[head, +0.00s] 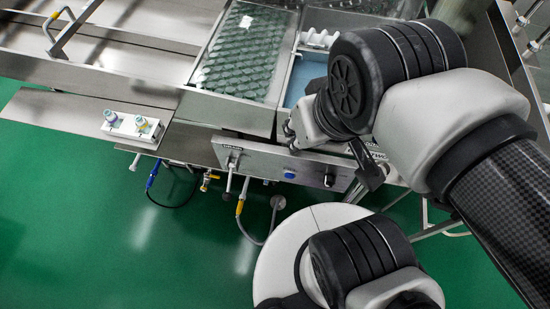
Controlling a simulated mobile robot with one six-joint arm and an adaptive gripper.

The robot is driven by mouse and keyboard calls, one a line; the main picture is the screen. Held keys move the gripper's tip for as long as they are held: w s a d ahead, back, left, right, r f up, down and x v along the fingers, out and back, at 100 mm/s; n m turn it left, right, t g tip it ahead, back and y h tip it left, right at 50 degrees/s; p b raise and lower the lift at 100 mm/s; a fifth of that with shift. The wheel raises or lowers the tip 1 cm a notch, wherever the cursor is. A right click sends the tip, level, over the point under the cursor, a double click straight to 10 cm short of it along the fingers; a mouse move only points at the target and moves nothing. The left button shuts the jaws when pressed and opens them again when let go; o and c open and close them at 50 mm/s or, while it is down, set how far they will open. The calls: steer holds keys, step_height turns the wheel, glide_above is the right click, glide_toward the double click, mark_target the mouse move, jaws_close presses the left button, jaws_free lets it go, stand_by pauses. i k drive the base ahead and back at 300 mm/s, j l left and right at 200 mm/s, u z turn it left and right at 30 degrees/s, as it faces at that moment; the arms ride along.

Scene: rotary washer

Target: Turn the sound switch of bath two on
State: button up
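A steel control panel (258,161) runs along the front of the washer in the head view. It carries a small switch or knob (233,160) at its left, a blue round button (289,173) near the middle and a dark knob (328,180) to the right. The labels are too small to read, so I cannot tell which is the sound switch of bath two. My gripper (364,168) is over the panel's right part, with a dark finger beside the right knob. My wrist hides much of the gripper and the panel's right end. Contact and finger opening cannot be told.
A bath with pale blue liquid (303,78) lies behind the panel, beside a textured clear cover (240,55). A white box with small knobs (132,126) sits on the left ledge. Hoses and valves (208,180) hang below. Green floor at left is open.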

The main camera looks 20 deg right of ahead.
mark_target(329, 180)
steer(key=k+l, duration=0.2)
steer(key=l, duration=0.15)
steer(key=k+l, duration=0.25)
steer(key=l+u, duration=0.15)
steer(key=l, duration=0.35)
steer(key=k+l+u, duration=0.1)
steer(key=l, duration=0.35)
